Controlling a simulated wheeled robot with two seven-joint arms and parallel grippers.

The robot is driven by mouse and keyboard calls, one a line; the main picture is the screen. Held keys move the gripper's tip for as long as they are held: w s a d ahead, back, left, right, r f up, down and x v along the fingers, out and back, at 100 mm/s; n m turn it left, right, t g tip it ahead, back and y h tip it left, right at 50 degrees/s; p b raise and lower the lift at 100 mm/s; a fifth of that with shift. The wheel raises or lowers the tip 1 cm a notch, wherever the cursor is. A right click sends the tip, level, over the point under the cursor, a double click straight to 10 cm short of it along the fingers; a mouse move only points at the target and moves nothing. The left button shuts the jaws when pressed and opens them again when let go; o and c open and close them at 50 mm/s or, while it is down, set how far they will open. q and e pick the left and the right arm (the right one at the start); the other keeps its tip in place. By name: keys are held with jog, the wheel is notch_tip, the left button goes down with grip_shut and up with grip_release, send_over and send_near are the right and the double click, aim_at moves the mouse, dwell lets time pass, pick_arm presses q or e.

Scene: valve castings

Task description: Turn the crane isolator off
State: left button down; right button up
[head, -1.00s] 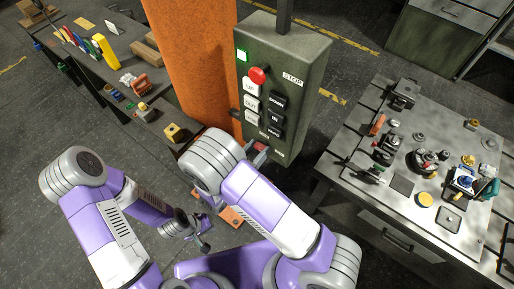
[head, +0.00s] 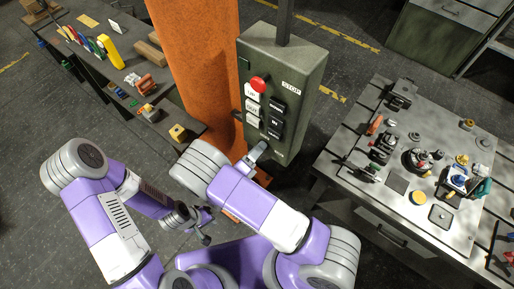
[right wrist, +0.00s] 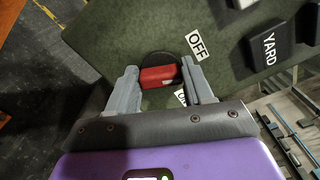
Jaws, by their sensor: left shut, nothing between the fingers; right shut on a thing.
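The green crane pendant box (head: 284,65) hangs in front of the orange column, with a red STOP button (head: 258,84) and black and white push buttons. In the right wrist view, the red isolator handle (right wrist: 158,77) sits on a dark round base on the box face (right wrist: 100,35). An OFF label (right wrist: 196,46) is at its upper right; another label (right wrist: 181,97) is partly hidden by a finger. My right gripper (right wrist: 160,75) is shut on the handle, one finger at each end. It also shows at the box's lower end (head: 257,152). My left gripper (head: 204,226) is shut and empty, low and away from the box.
A steel table (head: 450,215) with valve parts and tools stands at the right. A dark bench (head: 105,65) with tools and blocks is at the left. The orange column (head: 200,60) rises close behind the pendant. Floor shows between column and right table.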

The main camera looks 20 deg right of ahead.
jog(key=shift+f+n+p, duration=0.1)
jog(key=shift+n+p, duration=0.5)
jog(key=shift+n, duration=1.6)
jog(key=o, duration=1)
jog(key=shift+o, duration=0.2)
